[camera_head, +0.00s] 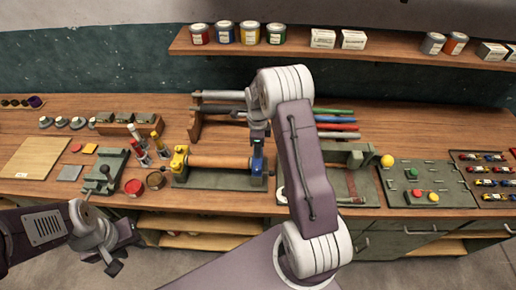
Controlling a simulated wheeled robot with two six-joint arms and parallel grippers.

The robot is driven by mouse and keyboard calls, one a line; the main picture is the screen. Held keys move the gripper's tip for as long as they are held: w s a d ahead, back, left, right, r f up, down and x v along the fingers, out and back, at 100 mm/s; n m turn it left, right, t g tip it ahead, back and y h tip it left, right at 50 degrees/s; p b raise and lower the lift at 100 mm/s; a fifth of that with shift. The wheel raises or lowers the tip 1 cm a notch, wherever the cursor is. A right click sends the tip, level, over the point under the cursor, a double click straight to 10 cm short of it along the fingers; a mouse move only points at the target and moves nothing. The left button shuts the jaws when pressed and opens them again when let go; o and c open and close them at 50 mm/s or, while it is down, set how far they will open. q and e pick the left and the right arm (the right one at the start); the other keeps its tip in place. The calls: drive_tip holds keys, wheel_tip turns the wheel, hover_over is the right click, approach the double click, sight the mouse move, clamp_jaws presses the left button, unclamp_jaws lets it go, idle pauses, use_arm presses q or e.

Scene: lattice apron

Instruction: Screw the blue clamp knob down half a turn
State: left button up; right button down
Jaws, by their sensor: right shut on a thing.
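The blue clamp (256,165) stands at the right end of a dark green bench fixture (222,182), with a brown cylinder (222,162) lying between it and a yellow clamp (180,160). My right gripper (258,142) points down from above and is shut on the blue clamp's knob at its top; the fingers hide most of the knob. My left gripper (124,256) is low at the left, in front of the bench edge, empty, with its fingers apart.
Red and yellow bottles (141,150) are close behind. A green block (347,154) and a panel with buttons (430,185) lie to the right.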

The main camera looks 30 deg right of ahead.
drive_tip(key=shift+w, duration=0.1)
drive_tip(key=c, duration=1.2)
unclamp_jaws()
drive_tip(key=shift+o, duration=0.2)
drive_tip(key=shift+r, duration=0.25)
wheel_tip(320, 180, up, 9)
drive_tip(key=b, duration=0.2)
drive_tip(key=shift+f, duration=0.15)
